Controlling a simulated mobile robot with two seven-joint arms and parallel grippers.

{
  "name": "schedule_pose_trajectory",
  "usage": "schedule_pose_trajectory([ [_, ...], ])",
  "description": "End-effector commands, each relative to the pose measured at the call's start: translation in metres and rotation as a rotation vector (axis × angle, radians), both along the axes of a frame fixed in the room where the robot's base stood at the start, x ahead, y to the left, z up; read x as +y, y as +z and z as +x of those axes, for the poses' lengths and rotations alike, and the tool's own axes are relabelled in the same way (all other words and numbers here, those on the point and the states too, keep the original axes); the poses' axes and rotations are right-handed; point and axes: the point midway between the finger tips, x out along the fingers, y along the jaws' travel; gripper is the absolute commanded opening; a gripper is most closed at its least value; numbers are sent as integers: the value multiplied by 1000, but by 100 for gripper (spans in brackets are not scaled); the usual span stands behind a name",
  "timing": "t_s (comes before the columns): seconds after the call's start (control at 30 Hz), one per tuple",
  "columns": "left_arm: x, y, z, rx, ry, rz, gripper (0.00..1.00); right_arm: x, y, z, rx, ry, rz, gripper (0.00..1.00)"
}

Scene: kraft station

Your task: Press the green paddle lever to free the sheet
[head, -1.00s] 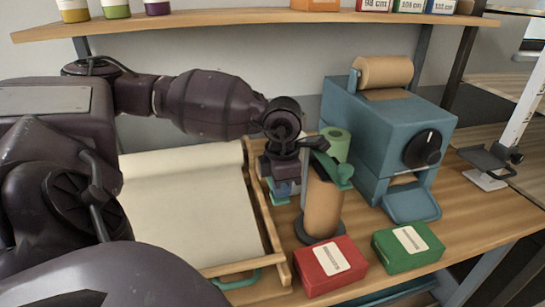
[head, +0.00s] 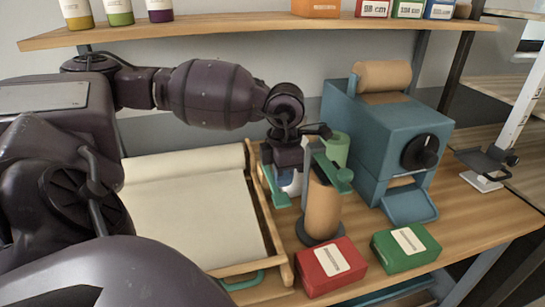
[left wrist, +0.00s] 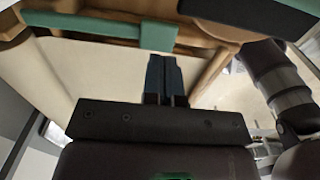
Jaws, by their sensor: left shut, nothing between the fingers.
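A flat green paddle lever (head: 272,188) lies along the right wooden rail of the frame around the cream sheet (head: 190,215). In the left wrist view a green bar, likely this lever (left wrist: 100,31), crosses the upper left. My left gripper (head: 289,192) is shut and empty, pointing down just right of the lever in the head view. In the left wrist view its two fingers (left wrist: 164,60) are pressed together, below and right of the bar. I see no clear contact. The fingertips are partly hidden in the head view. My right gripper is not in view.
An upright brown roll (head: 323,208) with a green arm (head: 335,172) stands close right of my gripper. Behind are a green roll (head: 337,148) and a blue dispenser (head: 390,125). Red (head: 330,266) and green (head: 405,248) boxes stand in front. A shelf (head: 230,24) hangs above.

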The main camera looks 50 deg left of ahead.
Motion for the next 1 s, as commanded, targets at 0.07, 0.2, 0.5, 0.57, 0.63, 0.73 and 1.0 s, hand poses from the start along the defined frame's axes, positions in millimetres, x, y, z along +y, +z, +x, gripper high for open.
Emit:
schedule_pose_trajectory([
  [0.07, 0, 8, 0, -2, 0, 0, 0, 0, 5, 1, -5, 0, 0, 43],
  [0.2, 0, 17, 0, -2, 0, 0, 0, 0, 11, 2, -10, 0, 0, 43],
  [0.5, 0, 36, 0, -3, 0, 0, 0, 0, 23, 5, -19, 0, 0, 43],
  [0.57, 0, 40, 0, -3, 0, 0, 0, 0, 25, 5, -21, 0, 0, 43],
  [0.63, 0, 44, 0, -3, 0, 1, 0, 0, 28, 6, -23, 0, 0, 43],
  [0.73, 0, 51, 0, -3, 0, 0, 0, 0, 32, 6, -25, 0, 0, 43],
  [1.0, 0, 65, 0, -1, 0, 0, 0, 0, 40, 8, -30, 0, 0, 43],
])
